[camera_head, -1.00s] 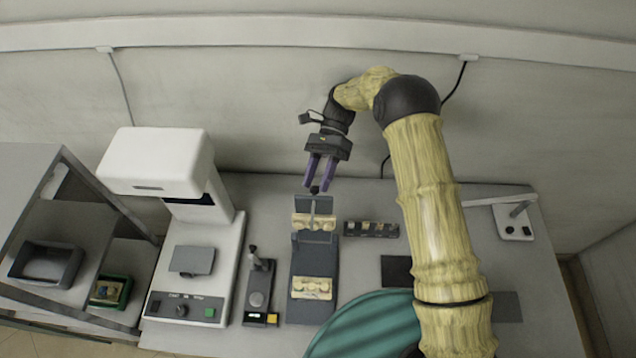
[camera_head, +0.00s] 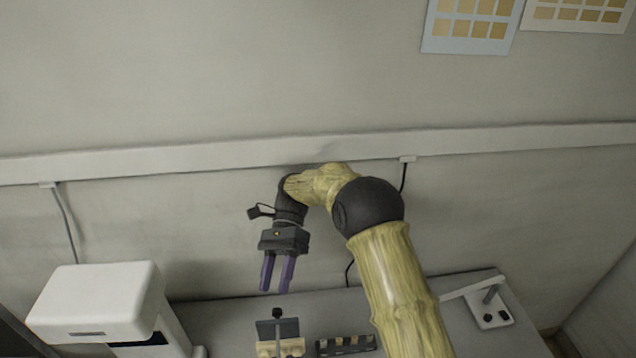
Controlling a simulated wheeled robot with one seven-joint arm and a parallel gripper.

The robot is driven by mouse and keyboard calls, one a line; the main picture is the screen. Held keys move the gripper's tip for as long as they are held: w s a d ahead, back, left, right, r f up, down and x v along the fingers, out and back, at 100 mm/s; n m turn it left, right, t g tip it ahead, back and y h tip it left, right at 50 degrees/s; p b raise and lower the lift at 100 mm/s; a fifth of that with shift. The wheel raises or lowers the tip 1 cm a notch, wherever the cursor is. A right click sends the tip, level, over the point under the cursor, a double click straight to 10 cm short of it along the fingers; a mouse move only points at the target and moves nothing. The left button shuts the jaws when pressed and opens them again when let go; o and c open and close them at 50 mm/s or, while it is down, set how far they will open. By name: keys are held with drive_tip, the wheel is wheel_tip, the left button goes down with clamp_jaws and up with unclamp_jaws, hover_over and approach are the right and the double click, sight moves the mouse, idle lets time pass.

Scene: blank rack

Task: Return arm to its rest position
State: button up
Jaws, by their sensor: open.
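My gripper (camera_head: 276,290) has two purple fingers that point down and stand apart with nothing between them. It hangs in front of the wall, above the back of the grey bench (camera_head: 228,318). My arm (camera_head: 400,285) is bent, rising from the lower right to a dark elbow and then reaching left to the wrist. Just below the fingertips stands a grey holder (camera_head: 290,328) with a dark knob and a tan piece (camera_head: 268,349) at its foot. The gripper looks clear of it.
A white machine (camera_head: 95,300) stands at the left. A dark strip with light pieces (camera_head: 345,345) lies right of the holder. A white stand (camera_head: 490,310) with a thin arm is at the bench's right. A rail (camera_head: 225,160) and charts (camera_head: 470,27) are on the wall.

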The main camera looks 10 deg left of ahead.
drive_tip(key=shift+d, duration=0.1)
drive_tip(key=w+d+f+n+t+y+b, duration=0.1)
drive_tip(key=d+t, duration=0.3)
drive_tip(key=d, duration=0.5)
drive_tip(key=w+d+f+n+t, duration=0.15)
drive_tip(key=d+t, duration=0.35)
drive_tip(key=d, duration=0.5)
drive_tip(key=s+d+n+t+h+b, duration=0.1)
drive_tip(key=s+d+n+t, duration=0.3)
drive_tip(key=d, duration=1)
drive_tip(key=s+t, duration=0.2)
drive_tip(key=s, duration=0.1)
drive_tip(key=shift+r, duration=0.3)
drive_tip(key=shift+c, duration=0.7)
drive_tip(key=shift+w+a, duration=0.1)
drive_tip(key=shift+a, duration=0.05)
